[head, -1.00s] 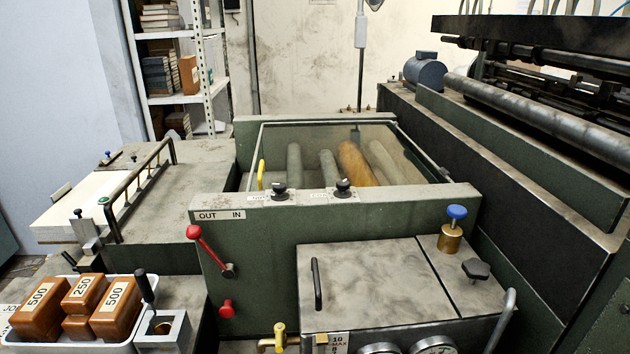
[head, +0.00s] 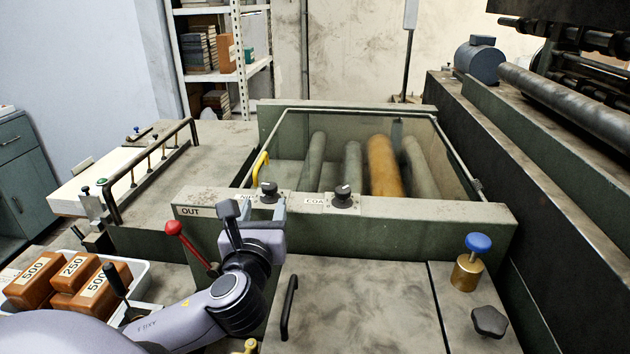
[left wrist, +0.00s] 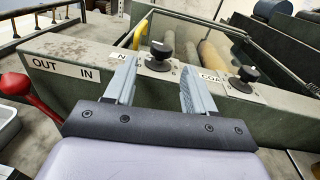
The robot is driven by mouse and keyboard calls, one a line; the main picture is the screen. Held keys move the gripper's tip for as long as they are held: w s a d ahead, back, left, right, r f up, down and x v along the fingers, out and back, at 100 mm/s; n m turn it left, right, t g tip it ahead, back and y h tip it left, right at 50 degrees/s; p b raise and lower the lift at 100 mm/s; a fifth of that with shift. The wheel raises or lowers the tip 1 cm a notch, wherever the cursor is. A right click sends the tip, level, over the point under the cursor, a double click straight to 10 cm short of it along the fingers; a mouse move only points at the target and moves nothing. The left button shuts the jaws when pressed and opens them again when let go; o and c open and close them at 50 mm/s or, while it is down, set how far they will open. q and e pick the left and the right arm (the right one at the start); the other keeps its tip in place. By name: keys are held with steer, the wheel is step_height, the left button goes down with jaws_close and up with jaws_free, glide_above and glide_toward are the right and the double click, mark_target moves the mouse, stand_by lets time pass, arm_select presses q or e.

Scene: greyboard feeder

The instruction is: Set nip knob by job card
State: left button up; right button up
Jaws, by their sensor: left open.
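The nip knob (head: 269,192) is a black knob on the left of the green housing's top rail, its label partly hidden. It also shows in the left wrist view (left wrist: 160,53), with a white label beginning with N beside it. My left gripper (head: 262,207) is open and empty, just in front of this knob. In the left wrist view, its fingertips (left wrist: 158,70) point to either side of the knob; I cannot tell whether they touch it. A second black knob (head: 343,196) with a partly readable label stands to the right. No job card is readable. My right gripper is out of view.
A red lever (head: 175,229) stands left of my left forearm, near the OUT label (head: 187,211). A clear cover (head: 345,130) lies over several rollers. A tray (head: 142,275) of brown weights is at lower left. A blue-topped brass knob (head: 478,243) is at right.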

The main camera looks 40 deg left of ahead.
mark_target(268, 191)
arm_select(q)
steer(key=shift+w+r, duration=0.25)
steer(key=shift+r, duration=0.15)
steer(key=shift+w+a, duration=0.1)
steer(key=shift+w, duration=0.1)
steer(key=x, duration=0.6)
steer(key=shift+w+a+p, duration=0.1)
steer(key=shift+a+p, duration=0.15)
steer(key=shift+p, duration=0.15)
steer(key=c, duration=0.9)
steer(key=shift+c, duration=0.2)
